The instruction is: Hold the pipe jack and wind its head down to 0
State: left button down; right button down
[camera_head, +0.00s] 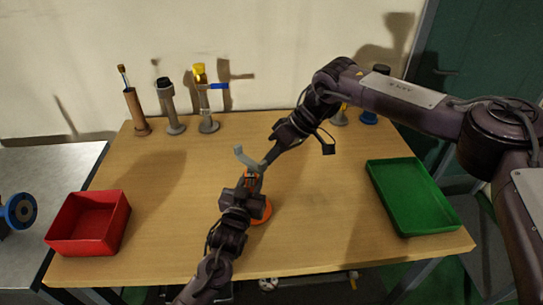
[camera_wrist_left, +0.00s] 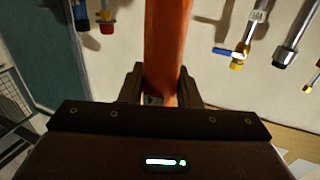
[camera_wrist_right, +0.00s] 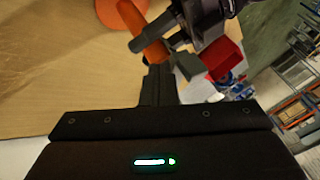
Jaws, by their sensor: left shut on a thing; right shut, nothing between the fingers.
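The pipe jack stands near the middle of the table, with an orange base (camera_head: 262,211), an orange column (camera_wrist_left: 166,45) and a grey head (camera_head: 243,157). My left gripper (camera_head: 251,184) is shut on the column, which shows between its fingers in the left wrist view (camera_wrist_left: 160,82). It hides much of the column in the head view. My right gripper (camera_head: 264,163) is shut and empty beside the head. In the right wrist view its closed fingers (camera_wrist_right: 157,80) are close to the grey head (camera_wrist_right: 188,68); I cannot tell whether they touch.
A red bin (camera_head: 90,222) is at the left and a green tray (camera_head: 413,196) at the right. Along the back stand a brown tube holder (camera_head: 136,110), a grey pipe (camera_head: 171,110) and a blue-handled valve pipe (camera_head: 207,100). The table around the jack is mostly clear.

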aim_at(263, 168)
jog(key=shift+s+f+m+t, duration=0.1)
jog(key=shift+s+m+t, duration=0.3)
jog(key=shift+m, duration=0.2)
jog(key=s+m+t, duration=0.1)
jog(key=m, duration=0.1)
jog(key=s+a+m+t+h, duration=0.1)
jog(key=m+t, duration=0.1)
jog(key=m, duration=0.1)
jog(key=s+a+m+t+h, duration=0.1)
jog(key=m, duration=0.1)
jog(key=shift+m, duration=0.3)
jog(key=w+a+m+t+h, duration=0.1)
jog(key=a+m+t+h, duration=0.1)
jog(key=a+m, duration=0.2)
jog(key=shift+a+m, duration=0.3)
jog(key=shift+a, duration=1.3)
